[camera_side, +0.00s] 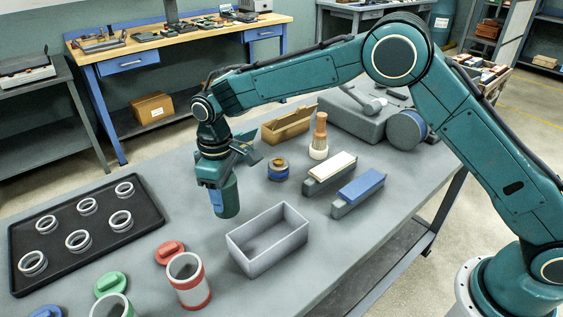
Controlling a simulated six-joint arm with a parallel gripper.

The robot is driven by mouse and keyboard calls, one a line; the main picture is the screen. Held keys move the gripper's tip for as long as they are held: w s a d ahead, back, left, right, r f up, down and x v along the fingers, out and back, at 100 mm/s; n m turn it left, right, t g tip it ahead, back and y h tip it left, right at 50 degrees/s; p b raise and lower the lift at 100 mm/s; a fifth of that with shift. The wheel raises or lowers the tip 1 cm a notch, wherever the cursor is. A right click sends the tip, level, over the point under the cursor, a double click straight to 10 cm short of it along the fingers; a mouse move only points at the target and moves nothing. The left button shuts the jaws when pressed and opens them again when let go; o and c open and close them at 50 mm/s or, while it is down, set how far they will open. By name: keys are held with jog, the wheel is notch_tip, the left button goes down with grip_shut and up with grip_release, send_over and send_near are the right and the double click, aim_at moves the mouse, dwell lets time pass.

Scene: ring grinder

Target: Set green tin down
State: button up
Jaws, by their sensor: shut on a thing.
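My gripper (224,176) points down over the grey table, left of its middle. It is shut on a dark green cylinder, the green tin (230,203), held upright. A blue patch shows on the tin's left side, partly under a finger. I cannot tell whether the tin's base touches the table or hangs just above it. The jaws hide its top.
An open grey box (268,262) stands just right and in front of the tin. A black tray (62,232) of metal rings lies left. A red-banded can (188,283) and red lid (170,252) stand in front. Two whetstones (358,193) lie right.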

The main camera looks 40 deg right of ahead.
aim_at(226, 204)
jog(key=shift+f, duration=0.1)
jog(key=shift+f, duration=2.05)
jog(key=o, duration=1.1)
jog(key=shift+f, duration=0.15)
notch_tip(226, 204, up, 12)
jog(key=shift+r, duration=0.2)
